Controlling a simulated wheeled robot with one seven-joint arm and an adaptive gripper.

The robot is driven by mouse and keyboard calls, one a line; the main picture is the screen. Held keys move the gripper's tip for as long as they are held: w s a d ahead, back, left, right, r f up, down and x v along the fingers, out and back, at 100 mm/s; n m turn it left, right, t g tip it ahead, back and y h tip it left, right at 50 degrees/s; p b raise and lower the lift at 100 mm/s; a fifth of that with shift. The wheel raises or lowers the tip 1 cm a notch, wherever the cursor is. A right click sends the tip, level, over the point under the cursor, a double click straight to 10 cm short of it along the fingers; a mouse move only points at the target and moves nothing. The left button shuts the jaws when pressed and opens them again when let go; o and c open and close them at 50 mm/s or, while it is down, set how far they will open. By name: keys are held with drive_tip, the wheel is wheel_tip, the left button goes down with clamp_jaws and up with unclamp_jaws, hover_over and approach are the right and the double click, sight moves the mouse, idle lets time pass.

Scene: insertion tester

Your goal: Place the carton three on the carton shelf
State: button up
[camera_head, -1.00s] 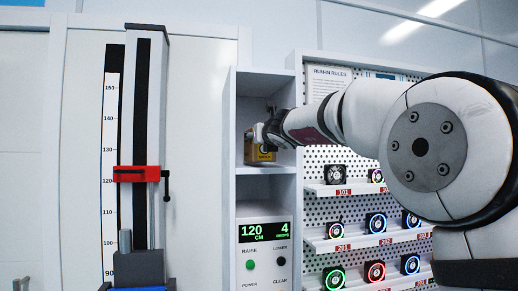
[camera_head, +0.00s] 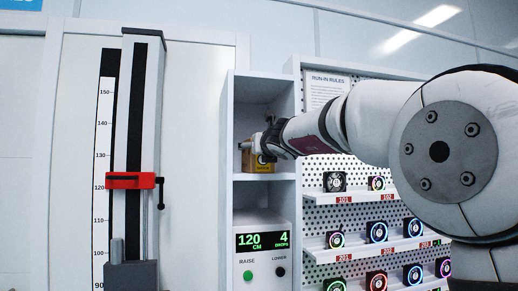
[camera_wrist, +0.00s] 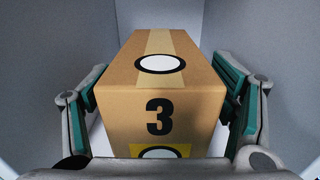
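Carton three (camera_wrist: 160,105) is a brown box with a black "3", a white round label and a yellow label at its lower edge. In the head view the carton (camera_head: 257,163) is in the upper compartment of the carton shelf (camera_head: 228,140), low by the compartment floor. My gripper (camera_wrist: 165,85) has one teal-padded finger on each side of the carton. The fingers look spread, with narrow gaps beside the box. In the head view my gripper (camera_head: 258,147) is at the carton's upper part. The carton's underside is hidden.
Grey compartment walls stand close on both sides. Below is a panel (camera_head: 263,242) reading 120 cm and 4 drops. A pegboard (camera_head: 313,220) with several small fans on ledges is at right. A height column with a red clamp (camera_head: 130,181) stands at left.

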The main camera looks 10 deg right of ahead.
drive_tip(key=shift+r, duration=0.1)
drive_tip(key=shift+s+r, duration=0.1)
drive_tip(key=shift+s, duration=0.15)
drive_tip(key=s, duration=1.1)
drive_tip(key=shift+s+b, duration=0.3)
drive_tip(key=shift+b, duration=0.05)
